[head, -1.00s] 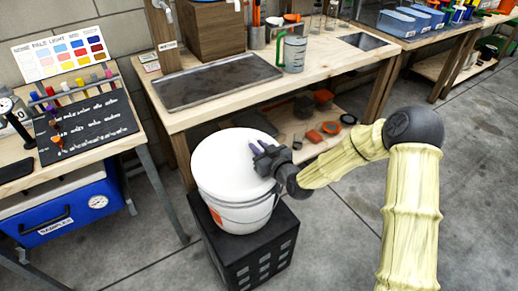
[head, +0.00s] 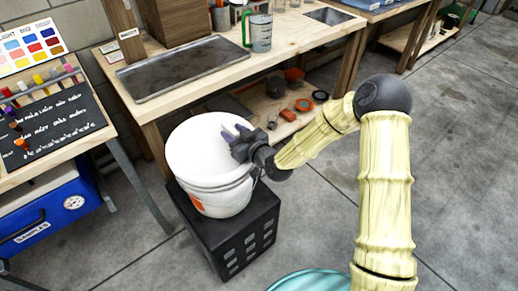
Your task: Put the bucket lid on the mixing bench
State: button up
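The white bucket (head: 220,201) stands upright on a black crate. Its round white top, which looks like the bucket lid (head: 192,148), covers it. My gripper (head: 233,133) is over the right part of the lid, reaching in from the right. The wooden mixing bench (head: 165,107) is behind the bucket. A dark metal tray lies on its left part.
The black crate (head: 228,240) holds up the bucket. The bench carries the metal tray (head: 182,68), a green-handled jug (head: 258,32) and a dark flat plate (head: 329,16). A side table (head: 75,143) is at left. A teal round thing (head: 310,281) shows at the bottom edge.

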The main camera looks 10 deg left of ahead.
jog(key=p+v, duration=0.6)
jog(key=v, duration=1)
jog(key=shift+d, duration=0.2)
jog(key=shift+w, duration=0.1)
